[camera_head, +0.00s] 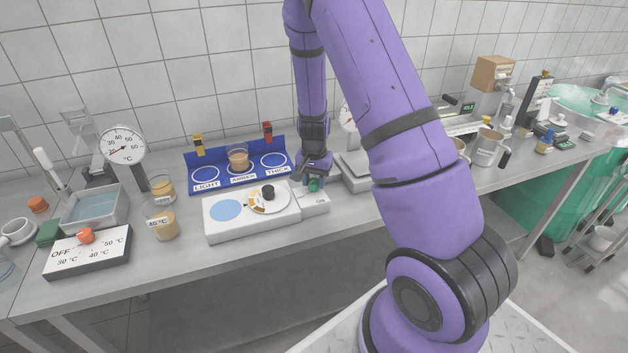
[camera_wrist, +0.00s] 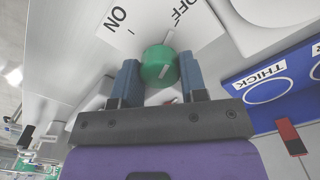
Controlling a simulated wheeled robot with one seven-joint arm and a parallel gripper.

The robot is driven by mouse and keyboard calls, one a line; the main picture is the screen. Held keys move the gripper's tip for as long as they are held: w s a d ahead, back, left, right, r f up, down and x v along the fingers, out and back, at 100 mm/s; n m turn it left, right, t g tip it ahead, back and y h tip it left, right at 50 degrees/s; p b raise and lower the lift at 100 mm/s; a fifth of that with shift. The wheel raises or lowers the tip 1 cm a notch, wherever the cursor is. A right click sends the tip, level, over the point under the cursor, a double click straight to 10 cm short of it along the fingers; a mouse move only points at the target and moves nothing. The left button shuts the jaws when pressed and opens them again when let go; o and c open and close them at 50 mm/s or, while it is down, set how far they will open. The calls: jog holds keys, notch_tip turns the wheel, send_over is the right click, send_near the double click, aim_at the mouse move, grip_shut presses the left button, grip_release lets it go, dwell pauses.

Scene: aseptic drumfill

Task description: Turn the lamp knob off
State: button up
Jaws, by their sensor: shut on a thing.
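In the head view my gripper (camera_head: 314,180) reaches down onto the knob at the right end of the white lamp unit (camera_head: 225,230), and the fingers hide part of the knob.
A blue stand (camera_head: 190,160) labelled LIGHT, AMBER and THICK holds a beaker (camera_head: 238,160) behind the unit. A dial with a black knob (camera_head: 268,191) is left of my gripper. A grey scale (camera_head: 352,172) stands close right. Sample beakers (camera_head: 163,224) stand left.

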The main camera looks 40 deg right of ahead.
aim_at(314, 181)
jog(key=shift+m, duration=0.3)
jog(key=o, duration=0.9)
jog(key=shift+r, duration=0.1)
notch_tip(314, 181, up, 11)
jog(key=shift+f, duration=0.2)
jog(key=shift+r, duration=0.1)
dwell(0.4)
